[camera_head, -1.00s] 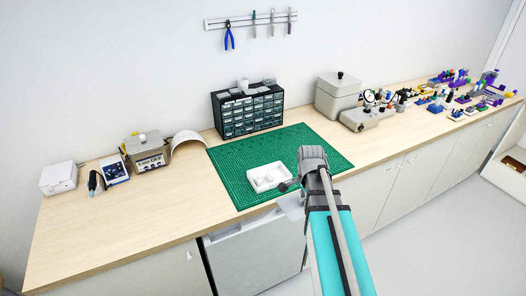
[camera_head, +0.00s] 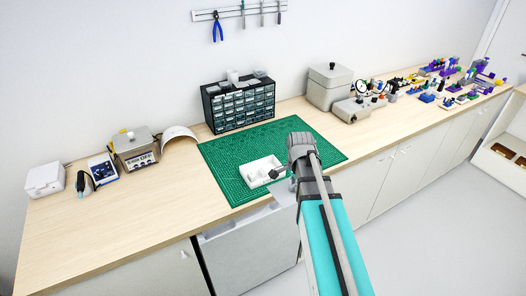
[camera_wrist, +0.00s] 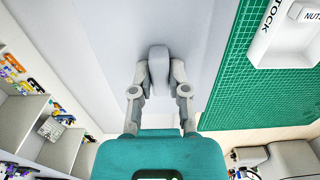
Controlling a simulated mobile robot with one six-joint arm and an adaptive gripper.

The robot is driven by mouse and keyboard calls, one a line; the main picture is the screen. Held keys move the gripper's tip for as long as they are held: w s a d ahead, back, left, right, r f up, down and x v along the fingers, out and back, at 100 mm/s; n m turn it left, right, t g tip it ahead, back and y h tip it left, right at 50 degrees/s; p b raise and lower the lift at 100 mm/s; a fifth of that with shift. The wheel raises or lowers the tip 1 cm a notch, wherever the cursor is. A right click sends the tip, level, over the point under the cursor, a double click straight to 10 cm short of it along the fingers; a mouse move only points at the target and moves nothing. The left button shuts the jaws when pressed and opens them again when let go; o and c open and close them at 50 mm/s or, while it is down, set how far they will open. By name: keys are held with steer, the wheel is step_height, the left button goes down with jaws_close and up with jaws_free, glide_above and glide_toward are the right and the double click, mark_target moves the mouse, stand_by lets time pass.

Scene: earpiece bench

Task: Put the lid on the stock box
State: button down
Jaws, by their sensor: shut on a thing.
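The stock box (camera_head: 257,175) is a white open box on the green mat, with inner compartments. In the wrist view it shows at the upper right, with "STOCK" on its wall (camera_wrist: 268,22) and part of a "NUT" label inside. My gripper (camera_wrist: 159,72) is shut on the grey upright knob of what looks like the lid. The lid (camera_wrist: 195,25) shows as a pale grey plate beneath the fingers; its edges are hard to tell from the pale background. In the head view part of the lid (camera_head: 284,190) shows beside the mat's front edge, apart from the box; my wrist hides the rest.
A grey lidded bin (camera_head: 329,88) and a dial gauge stand (camera_head: 358,108) are to the right. A soldering station (camera_head: 135,150) is at left.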

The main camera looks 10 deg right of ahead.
glide_toward(262, 170)
steer(key=shift+w+d+r, duration=0.1)
steer(key=shift+w+r, duration=0.1)
steer(key=shift+f, duration=0.1)
steer(key=shift+f, duration=0.15)
steer(key=shift+s+f+b, duration=0.1)
steer(key=shift+f+b, duration=2.95)
steer(key=shift+b, duration=0.05)
